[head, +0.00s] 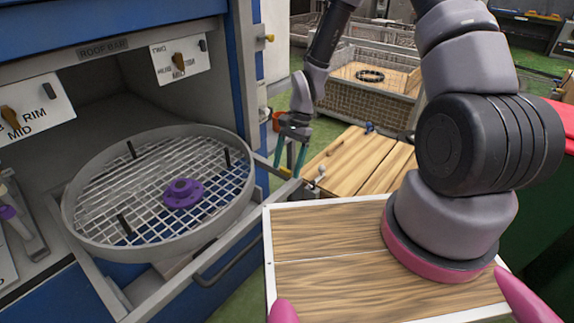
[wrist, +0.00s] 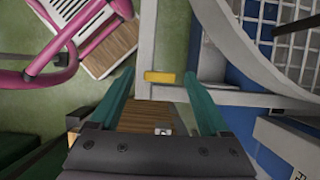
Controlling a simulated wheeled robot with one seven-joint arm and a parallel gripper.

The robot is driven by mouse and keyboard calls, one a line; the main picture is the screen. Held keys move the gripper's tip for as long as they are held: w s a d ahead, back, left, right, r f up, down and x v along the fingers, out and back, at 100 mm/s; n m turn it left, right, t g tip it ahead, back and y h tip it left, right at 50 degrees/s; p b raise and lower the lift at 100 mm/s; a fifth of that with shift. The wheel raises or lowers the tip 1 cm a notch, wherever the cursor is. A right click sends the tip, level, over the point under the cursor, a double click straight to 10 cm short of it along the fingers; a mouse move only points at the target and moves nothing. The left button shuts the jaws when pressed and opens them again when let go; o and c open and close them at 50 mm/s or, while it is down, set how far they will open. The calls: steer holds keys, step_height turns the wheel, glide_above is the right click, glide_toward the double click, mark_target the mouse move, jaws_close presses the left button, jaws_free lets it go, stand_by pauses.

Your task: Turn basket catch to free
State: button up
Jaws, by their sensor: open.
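My gripper (head: 290,160) points down beside the front right corner of the blue cabinet's pulled-out frame, with its two teal fingers apart. In the wrist view my gripper (wrist: 157,82) is open and empty. A small yellow tab (wrist: 160,77) lies across the gap between the fingertips, on a grey bar; I cannot tell whether a finger touches it. It also shows in the head view (head: 285,172), just below the fingers. It may be the basket catch, but no label on it is readable. The round wire basket (head: 100,235) sits in the frame, with a purple hub (head: 183,193).
Label plates with brown knobs, one reading RIM and MID (head: 35,108), another MID (head: 180,60), are on the cabinet. A grey handle (head: 228,262) crosses the frame's front. A wooden-topped table (head: 350,160) stands behind my gripper. Green floor shows between.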

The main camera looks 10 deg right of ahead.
steer(key=shift+f, duration=0.15)
jaws_close()
